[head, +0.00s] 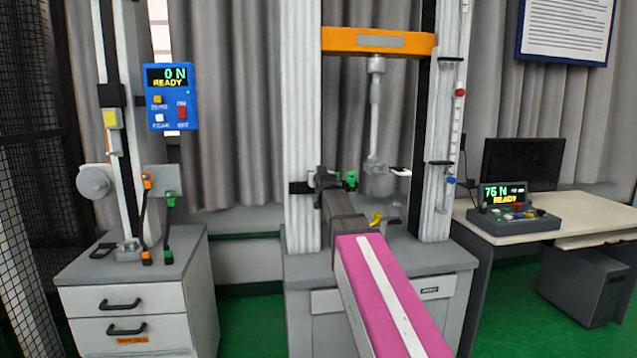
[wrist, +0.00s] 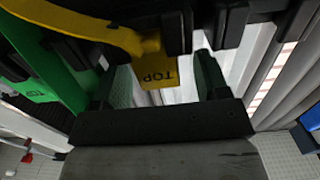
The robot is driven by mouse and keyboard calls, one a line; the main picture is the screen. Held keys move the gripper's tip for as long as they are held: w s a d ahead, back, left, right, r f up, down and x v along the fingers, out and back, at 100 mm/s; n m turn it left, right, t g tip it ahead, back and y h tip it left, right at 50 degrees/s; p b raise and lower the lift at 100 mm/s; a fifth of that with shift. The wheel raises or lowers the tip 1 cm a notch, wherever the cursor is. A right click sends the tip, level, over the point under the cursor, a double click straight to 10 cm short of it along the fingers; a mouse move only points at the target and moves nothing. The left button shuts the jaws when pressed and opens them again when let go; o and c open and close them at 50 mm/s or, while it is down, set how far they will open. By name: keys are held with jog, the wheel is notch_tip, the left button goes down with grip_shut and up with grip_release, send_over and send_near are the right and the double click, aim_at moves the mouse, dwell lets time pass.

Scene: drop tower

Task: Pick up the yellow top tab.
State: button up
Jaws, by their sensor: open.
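The yellow top tab (wrist: 158,72) shows in the wrist view, marked TOP upside down in the picture. It joins a curved yellow band from the upper left. My gripper (wrist: 163,82) is open, one dark finger on either side of the tab in the picture. I cannot tell whether the tab lies at fingertip depth, and I see no contact. A green part (wrist: 58,80) with its own label is left of the tab. In the head view, a small yellow piece (head: 376,219) shows right of my arm's end; my fingertips cannot be made out there.
The test frame has an orange crossbeam (head: 378,41) and a hanging grey rod (head: 375,105). A blue READY display (head: 171,97) and drawer cabinet (head: 135,300) are at left. A desk (head: 545,220) with a control box (head: 513,222) is at right.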

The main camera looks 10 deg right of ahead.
jog(key=shift+w, duration=1.05)
jog(key=shift+s, duration=0.1)
jog(key=c, duration=1.2)
